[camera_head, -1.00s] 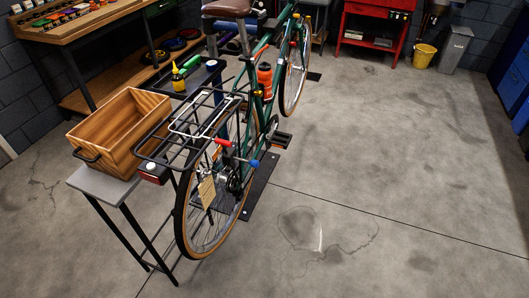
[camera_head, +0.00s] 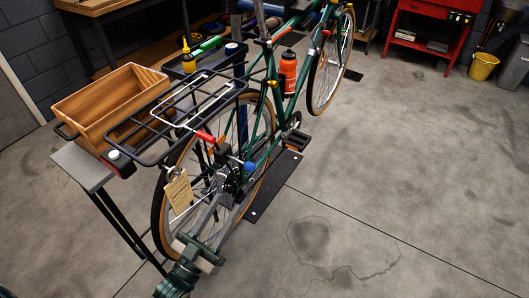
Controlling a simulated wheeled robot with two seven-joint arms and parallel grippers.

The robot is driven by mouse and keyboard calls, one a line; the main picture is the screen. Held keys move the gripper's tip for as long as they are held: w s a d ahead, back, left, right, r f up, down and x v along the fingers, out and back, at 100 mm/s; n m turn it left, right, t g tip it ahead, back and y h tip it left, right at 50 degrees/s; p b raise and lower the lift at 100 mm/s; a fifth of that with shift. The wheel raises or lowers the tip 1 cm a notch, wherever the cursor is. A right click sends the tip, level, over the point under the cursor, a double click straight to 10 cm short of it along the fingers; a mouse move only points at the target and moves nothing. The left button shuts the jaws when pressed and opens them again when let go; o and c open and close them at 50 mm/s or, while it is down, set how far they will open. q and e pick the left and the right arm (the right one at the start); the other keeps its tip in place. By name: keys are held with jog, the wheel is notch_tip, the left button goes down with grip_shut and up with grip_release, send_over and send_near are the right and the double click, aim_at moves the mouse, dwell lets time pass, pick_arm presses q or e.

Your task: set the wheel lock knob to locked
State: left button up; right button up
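The green bicycle's rear wheel (camera_head: 160,225) stands at left centre. Near its hub are a red grip (camera_head: 204,136) and a small blue knob (camera_head: 249,168), with dark metal parts between them. I cannot tell which of these is the wheel lock knob, nor read any lock marking. My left gripper (camera_head: 222,188) comes up from the bottom edge, its grey fingers reaching in front of the rear wheel toward the hub, below the red grip and left of the blue knob. Whether it touches anything, and its finger gap, are unclear. My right gripper is not in view.
A paper tag (camera_head: 179,191) hangs beside the wheel. A black rear rack (camera_head: 150,127) is above it, with a wooden crate (camera_head: 85,108) to the left over a grey stand (camera_head: 80,165). The floor to the right is clear. A red cabinet (camera_head: 428,38) stands at the back.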

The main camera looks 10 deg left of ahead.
aim_at(249, 166)
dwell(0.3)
pick_arm(q)
jog(key=p+x, duration=0.4)
jog(key=x, duration=1.3)
jog(key=shift+w, duration=0.2)
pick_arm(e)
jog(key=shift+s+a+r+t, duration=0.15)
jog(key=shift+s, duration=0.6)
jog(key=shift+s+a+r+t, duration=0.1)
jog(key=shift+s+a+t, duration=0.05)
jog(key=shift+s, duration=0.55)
